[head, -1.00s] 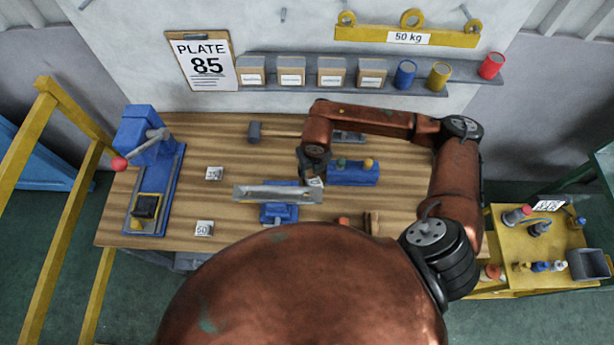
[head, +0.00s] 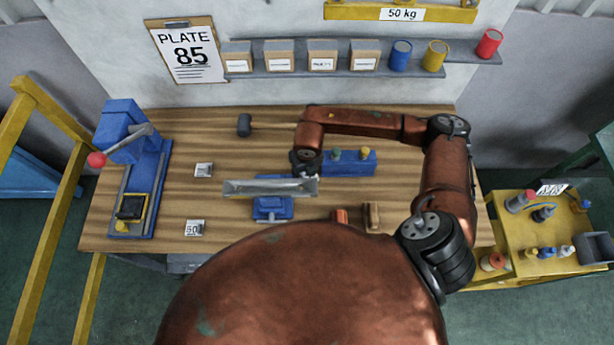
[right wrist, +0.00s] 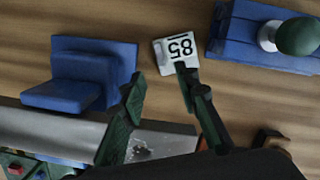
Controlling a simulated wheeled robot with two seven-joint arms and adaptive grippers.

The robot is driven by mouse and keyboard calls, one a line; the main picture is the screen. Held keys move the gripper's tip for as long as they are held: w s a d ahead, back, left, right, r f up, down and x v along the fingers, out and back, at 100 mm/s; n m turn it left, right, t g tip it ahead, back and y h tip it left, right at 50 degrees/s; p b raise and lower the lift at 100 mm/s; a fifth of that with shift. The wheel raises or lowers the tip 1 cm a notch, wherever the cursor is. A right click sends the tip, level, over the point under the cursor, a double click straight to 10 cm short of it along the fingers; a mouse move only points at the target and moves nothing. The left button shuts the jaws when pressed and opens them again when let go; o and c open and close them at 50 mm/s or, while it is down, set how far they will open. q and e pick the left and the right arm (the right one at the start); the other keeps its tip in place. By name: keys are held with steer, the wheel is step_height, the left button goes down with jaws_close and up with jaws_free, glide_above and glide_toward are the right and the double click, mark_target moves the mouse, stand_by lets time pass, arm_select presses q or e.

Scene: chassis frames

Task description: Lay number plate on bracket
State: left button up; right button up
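The number plate, a small white plate marked 85 (right wrist: 178,54), lies on the wooden table in the right wrist view, beside the blue block with the green knob. A long silver angled piece (head: 270,188), which I take for the bracket, rests at a blue stand (head: 272,208); it also shows in the wrist view (right wrist: 50,128). My right gripper (right wrist: 160,78) is open, its fingers apart with nothing between them. One fingertip overlaps the plate's near edge in the picture; I cannot tell if they touch. In the head view, the gripper hides the plate. My left gripper is not in view.
Two other small marked plates (head: 203,170) (head: 194,228) lie left on the table. A blue press with a red-knobbed lever (head: 128,150) stands at far left. A blue block with knobs (head: 348,163) and a hammer (head: 245,125) are behind. A clipboard (head: 187,55) reads PLATE 85.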

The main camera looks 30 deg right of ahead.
mark_target(303, 176)
steer(key=f, duration=0.1)
steer(key=w+f, duration=0.1)
steer(key=f, duration=0.1)
steer(key=f+p, duration=0.1)
steer(key=shift+w+d+f, duration=0.25)
steer(key=shift+f, duration=0.15)
jaws_close()
